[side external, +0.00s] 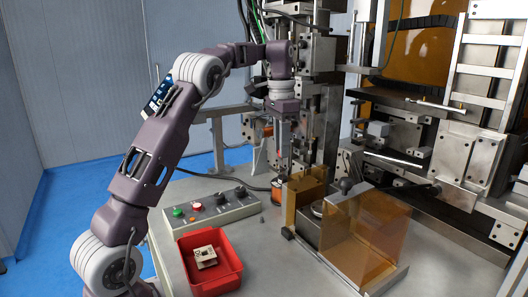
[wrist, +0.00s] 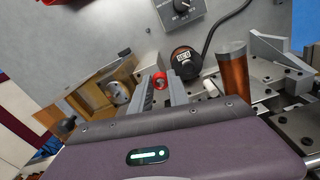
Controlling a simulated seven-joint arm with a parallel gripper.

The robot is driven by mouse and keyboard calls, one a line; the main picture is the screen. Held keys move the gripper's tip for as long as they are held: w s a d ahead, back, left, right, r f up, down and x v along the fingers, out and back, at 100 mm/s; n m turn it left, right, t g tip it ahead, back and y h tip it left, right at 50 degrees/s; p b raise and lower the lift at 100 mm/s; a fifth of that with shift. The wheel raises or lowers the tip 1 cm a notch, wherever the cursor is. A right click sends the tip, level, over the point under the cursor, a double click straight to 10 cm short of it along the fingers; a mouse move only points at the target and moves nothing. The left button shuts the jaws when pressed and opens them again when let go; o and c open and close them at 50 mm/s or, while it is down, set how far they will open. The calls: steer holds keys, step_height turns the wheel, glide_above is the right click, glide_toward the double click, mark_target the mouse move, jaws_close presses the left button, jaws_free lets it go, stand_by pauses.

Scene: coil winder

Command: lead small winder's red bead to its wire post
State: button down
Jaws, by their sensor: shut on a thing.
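The red bead (wrist: 160,80) sits between the tips of my gripper (wrist: 161,85) in the wrist view, and my gripper is shut on it. In the side external view my gripper (side external: 281,150) points down above the bench, behind the small amber-walled unit; the bead there is tiny and its hold is hard to make out. I take this unit (wrist: 90,98), with a round metal part (wrist: 117,93), for the small winder; it lies left of the bead in the wrist view. I cannot identify the wire post for certain, nor see any wire clearly.
A control box (side external: 212,212) and a red bin (side external: 208,262) sit on the bench. A large machine (side external: 450,150) fills the right. Amber panels (side external: 372,232) stand in front.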

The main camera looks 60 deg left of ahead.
steer(key=shift+m, duration=0.3)
steer(key=w, duration=0.1)
steer(key=w+d, duration=0.1)
steer(key=w+d+f, duration=0.1)
steer(key=w, duration=0.1)
steer(key=shift+w, duration=0.1)
steer(key=shift+w+d+f, duration=0.1)
steer(key=shift+f, duration=2.3)
steer(key=shift+f, duration=0.1)
steer(key=shift+f, duration=1)
steer(key=c, duration=1.2)
jaws_free()
steer(key=shift+r, duration=0.1)
